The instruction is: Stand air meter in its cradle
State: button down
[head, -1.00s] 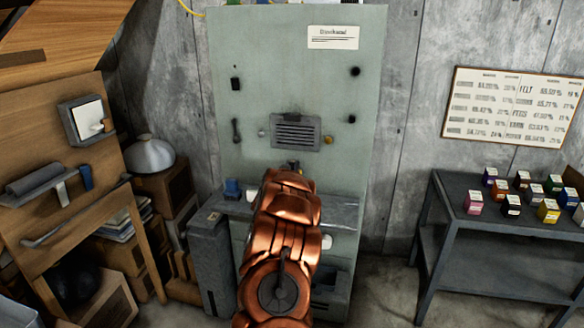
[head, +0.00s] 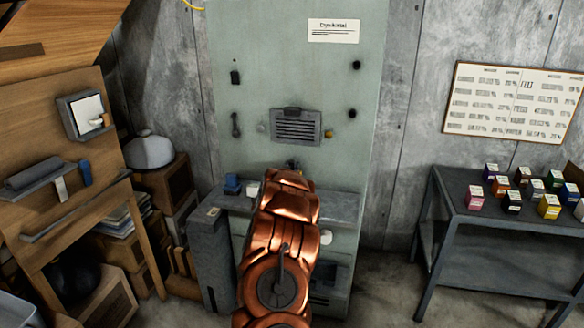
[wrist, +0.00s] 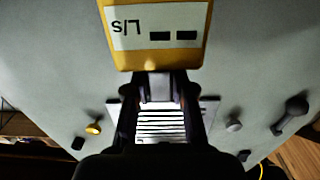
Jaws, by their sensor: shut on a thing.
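The air meter (wrist: 157,40) is a yellow body with a white label reading "L/s" upside down and dark bars; it fills the top middle of the wrist view, partly cut off. My gripper (wrist: 160,87) is shut on its near end, in front of the grey-green panel. In the head view my copper arm hides the meter and most of the gripper. No cradle can be made out for certain. A small blue block (head: 232,186) stands on the panel's shelf, left of my arm; I cannot tell whether it is the cradle.
A louvred vent (head: 296,126) is on the panel (head: 300,75), with small knobs around it. The grey shelf (head: 340,207) has a white cup (head: 253,189) beside my arm. A dark table (head: 455,190) with several small boxes stands right, a wooden bench left.

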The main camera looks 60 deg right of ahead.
jog(key=shift+f, duration=0.35)
jog(key=c, duration=0.9)
grip_release()
jog(key=shift+a+f, duration=0.1)
jog(key=v, duration=1.2)
jog(key=shift+r, duration=0.25)
jog(key=shift+r, duration=0.1)
